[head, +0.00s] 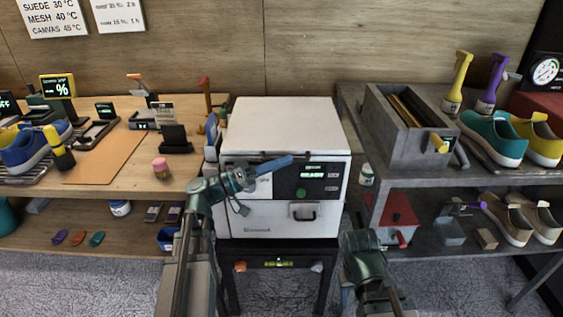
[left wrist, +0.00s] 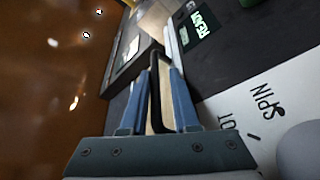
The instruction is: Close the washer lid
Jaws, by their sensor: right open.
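The white washer (head: 283,190) stands in the middle on a dark stand. Its lid (head: 282,122) shows as a flat white top and looks down, or nearly down, on the body; a small gap cannot be ruled out. A dark handle runs along the lid's front edge. My left gripper (head: 282,163) is at the washer's front, just under that edge. In the left wrist view, its blue fingers (left wrist: 157,90) stand apart on either side of a black handle bar (left wrist: 156,75), with gaps visible. My right gripper (head: 357,240) is low, right of the washer; its fingers are hard to make out.
A wooden bench (head: 110,155) with shoes and small tools is at left. A grey shelf (head: 425,180) with a bin (head: 408,125), brushes and sneakers is at right. The space above the lid is clear.

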